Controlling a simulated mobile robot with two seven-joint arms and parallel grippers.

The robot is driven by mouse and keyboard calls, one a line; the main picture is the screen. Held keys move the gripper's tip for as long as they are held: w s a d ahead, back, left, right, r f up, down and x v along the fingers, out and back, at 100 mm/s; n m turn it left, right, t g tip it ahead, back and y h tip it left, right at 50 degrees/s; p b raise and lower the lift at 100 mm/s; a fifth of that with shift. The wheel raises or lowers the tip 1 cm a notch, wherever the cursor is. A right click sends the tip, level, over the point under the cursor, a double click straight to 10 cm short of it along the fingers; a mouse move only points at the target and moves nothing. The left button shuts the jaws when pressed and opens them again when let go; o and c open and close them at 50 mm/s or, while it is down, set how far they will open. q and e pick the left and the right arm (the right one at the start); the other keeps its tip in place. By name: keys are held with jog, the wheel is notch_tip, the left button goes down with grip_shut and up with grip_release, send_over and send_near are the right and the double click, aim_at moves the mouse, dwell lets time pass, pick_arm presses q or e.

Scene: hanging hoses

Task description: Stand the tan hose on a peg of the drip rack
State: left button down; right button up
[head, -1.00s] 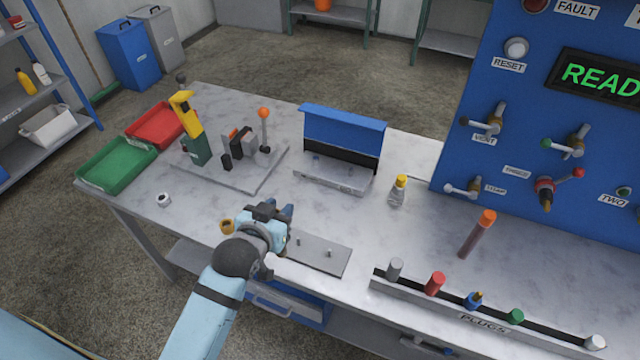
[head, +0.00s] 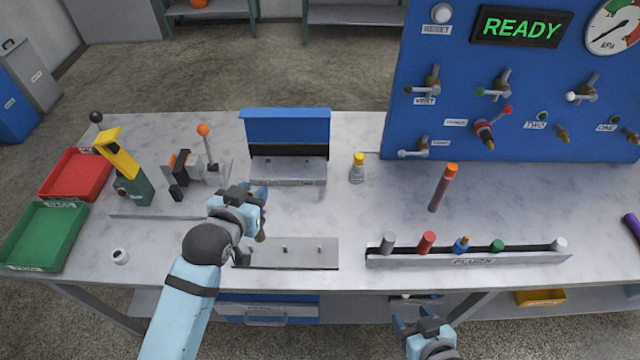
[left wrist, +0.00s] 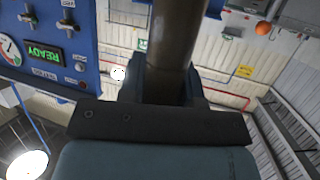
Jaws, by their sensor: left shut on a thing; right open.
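My left gripper (head: 257,208) is shut on the tan hose (head: 261,236), just above the left end of the drip rack. Only a short brownish piece of the hose shows below the fingers in the head view. In the left wrist view the hose (left wrist: 178,40) is a dark tan tube between the fingers, running out of the top of the picture. The drip rack (head: 302,262) is a flat grey plate near the table's front edge with short upright pegs; its left end is partly hidden by my gripper. My right gripper (head: 422,322) is open and empty, low in front of the table's front edge.
A plug rail (head: 470,260) with several coloured plugs stands right of the drip rack. An orange-capped tube (head: 442,190), a yellow-capped bottle (head: 358,168) and a blue-lidded box (head: 287,128) stand behind. Green (head: 40,240) and red trays (head: 75,175) are left. The blue panel (head: 520,110) rises at the back right.

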pick_arm(q)
jog(key=w+d+m+g+h+p, duration=0.1)
jog(key=d+m+h, duration=0.5)
jog(key=d, duration=0.8)
jog(key=g+p, duration=0.1)
jog(key=g, duration=0.1)
jog(key=shift+w+d+f+g+p, duration=0.2)
jog(key=shift+w+d+g+p, duration=0.05)
jog(key=shift+d+g+p, duration=0.15)
jog(key=shift+h, duration=0.3)
notch_tip(320, 180, down, 6)
jog(key=b, duration=0.2)
jog(key=shift+a+r+b, duration=0.1)
jog(key=shift+b, duration=0.25)
jog(key=shift+p, duration=0.75)
jog(key=shift+f+b, duration=1.35)
jog(key=shift+f, duration=0.9)
